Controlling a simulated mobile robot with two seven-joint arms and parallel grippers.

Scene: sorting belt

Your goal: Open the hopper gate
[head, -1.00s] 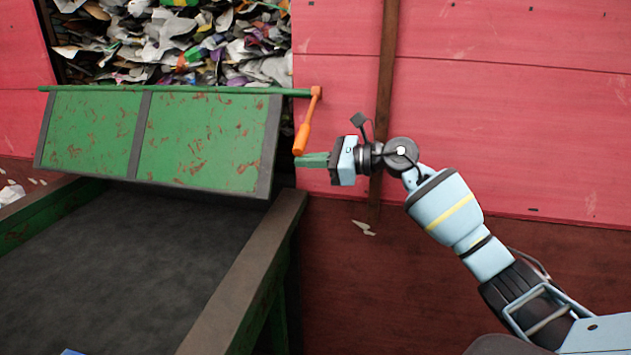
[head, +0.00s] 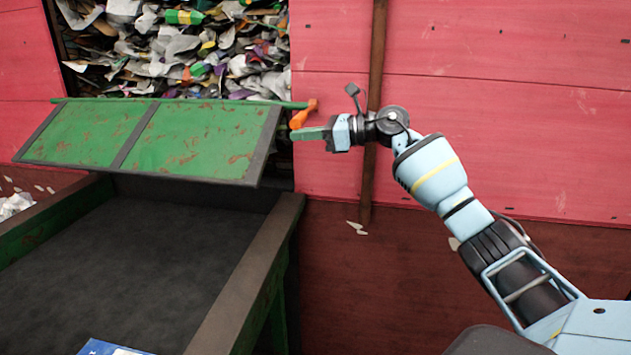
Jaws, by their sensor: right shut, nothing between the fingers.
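The green, rust-flecked hopper gate (head: 190,138) hangs from a green rod along its top edge and is tilted outward over the belt. An orange handle (head: 303,116) sits at the rod's right end and now points toward the camera, so it looks short. My right gripper (head: 298,134) has its green fingers shut with nothing between them. The fingertips are at the lower end of the handle, at the gate's right side; whether they touch it I cannot tell. My left gripper does not show.
Mixed waste (head: 200,50) fills the hopper opening above the gate. The dark belt (head: 130,250) below is mostly bare, with a blue item (head: 110,348) at the front edge. A red wall stands behind.

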